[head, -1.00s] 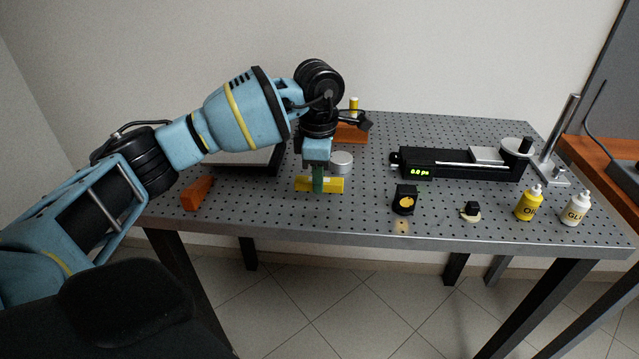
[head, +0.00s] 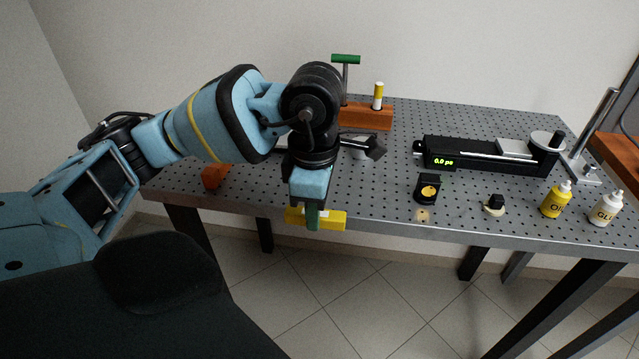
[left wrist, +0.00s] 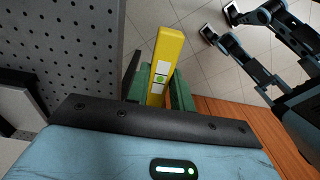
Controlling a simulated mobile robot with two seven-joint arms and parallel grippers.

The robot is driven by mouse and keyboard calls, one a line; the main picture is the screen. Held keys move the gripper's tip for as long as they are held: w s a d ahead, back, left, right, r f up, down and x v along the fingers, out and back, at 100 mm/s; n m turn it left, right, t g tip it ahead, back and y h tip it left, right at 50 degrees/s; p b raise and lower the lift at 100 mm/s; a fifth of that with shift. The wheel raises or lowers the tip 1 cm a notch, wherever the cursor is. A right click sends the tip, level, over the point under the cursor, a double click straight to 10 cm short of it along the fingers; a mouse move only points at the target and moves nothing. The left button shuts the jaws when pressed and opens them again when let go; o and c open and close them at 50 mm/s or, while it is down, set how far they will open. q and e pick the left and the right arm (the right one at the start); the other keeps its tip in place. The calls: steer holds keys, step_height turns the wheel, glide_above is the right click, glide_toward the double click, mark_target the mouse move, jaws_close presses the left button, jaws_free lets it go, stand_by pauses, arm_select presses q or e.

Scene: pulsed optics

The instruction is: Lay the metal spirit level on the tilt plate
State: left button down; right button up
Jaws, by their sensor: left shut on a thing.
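The spirit level (head: 332,220) is a yellow bar. My left gripper (head: 313,217) is shut around its middle and holds it roughly level by the table's front edge. In the left wrist view the level (left wrist: 169,55) shows a green vial window between the green finger pads, with floor behind it. I cannot make out the tilt plate for sure; my left arm covers the left part of the table, where a pale plate showed earlier. A dark piece (left wrist: 18,84) with a pale face shows at the left of the left wrist view.
On the perforated table (head: 365,205) stand an orange rack (head: 366,117) with a green-handled tool, a black stage with green readout (head: 480,155), a small black mount (head: 427,188), a yellow bottle (head: 556,200) and a white bottle (head: 606,208). An orange wedge (head: 214,176) lies left.

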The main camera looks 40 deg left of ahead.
mark_target(341, 218)
stand_by(0.3)
arm_select(q)
steer(key=m, duration=0.2)
steer(key=d+m, duration=0.1)
steer(key=m, duration=0.1)
steer(key=w+d+f+m, duration=0.1)
steer(key=m, duration=0.1)
steer(key=shift+w+m, duration=0.1)
steer(key=shift+m, duration=0.2)
steer(key=m, duration=0.2)
steer(key=d+m, duration=0.1)
steer(key=m, duration=0.1)
steer(key=f+m, duration=0.1)
steer(key=m, duration=0.1)
steer(key=shift+w+d, duration=0.4)
steer(key=d+m, duration=0.1)
steer(key=m, duration=0.3)
steer(key=w+d+f+m, duration=0.1)
steer(key=m, duration=0.3)
steer(key=d+m, duration=0.1)
steer(key=m, duration=0.2)
steer(key=shift+w+d+f+m, duration=0.2)
steer(key=shift+w+f+m, duration=0.05)
steer(key=shift+f+m, duration=0.15)
